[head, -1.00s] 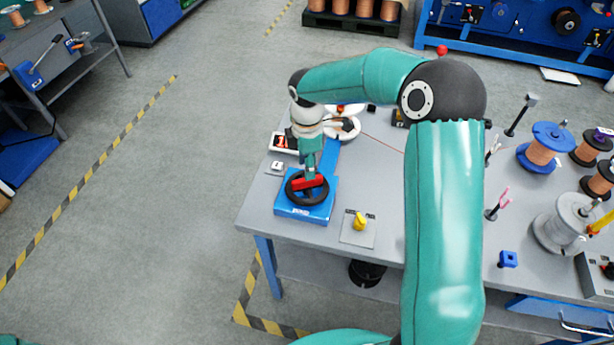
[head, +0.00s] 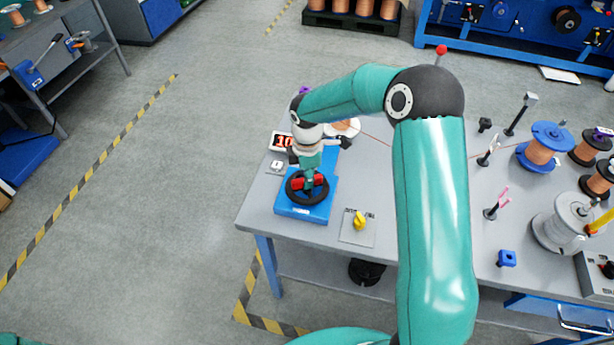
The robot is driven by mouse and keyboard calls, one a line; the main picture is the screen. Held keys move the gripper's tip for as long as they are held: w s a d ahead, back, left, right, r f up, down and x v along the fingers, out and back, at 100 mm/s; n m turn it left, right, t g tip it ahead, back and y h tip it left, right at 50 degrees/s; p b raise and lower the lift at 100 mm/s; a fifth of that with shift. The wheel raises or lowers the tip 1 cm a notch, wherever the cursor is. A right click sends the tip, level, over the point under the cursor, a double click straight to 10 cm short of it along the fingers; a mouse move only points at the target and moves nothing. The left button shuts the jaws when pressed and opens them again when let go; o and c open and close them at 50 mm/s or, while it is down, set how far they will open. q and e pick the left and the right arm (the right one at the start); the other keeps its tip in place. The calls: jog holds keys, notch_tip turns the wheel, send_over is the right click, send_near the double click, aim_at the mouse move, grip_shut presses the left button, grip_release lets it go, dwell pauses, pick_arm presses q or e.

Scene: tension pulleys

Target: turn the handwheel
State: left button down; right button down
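The handwheel (head: 308,200) has a black rim and sits on a blue base (head: 285,211) at the left front part of the grey table. My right gripper (head: 308,182) points down into the middle of the wheel from above. Its two red finger pads show side by side inside the rim, with a gap between them. The wheel's hub is hidden under the gripper, so I cannot tell whether the pads press on it. My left gripper is not in view.
A display with red digits (head: 280,141) stands behind the wheel. A yellow knob on a plate (head: 359,221) is to its right. Pegs, a blue-flanged copper spool (head: 544,145) and a grey spool (head: 562,226) stand farther right on the table (head: 376,182). My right arm crosses above the table.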

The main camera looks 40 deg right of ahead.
jog(key=shift+m, duration=0.3)
jog(key=m+b, duration=0.2)
jog(key=m, duration=0.1)
jog(key=shift+w+m+b, duration=0.1)
jog(key=shift+m+b, duration=0.95)
jog(key=shift+m, duration=0.85)
jog(key=shift+r, duration=0.1)
jog(key=c, duration=1.1)
grip_release()
notch_tip(320, 180, up, 12)
jog(key=shift+f, duration=0.1)
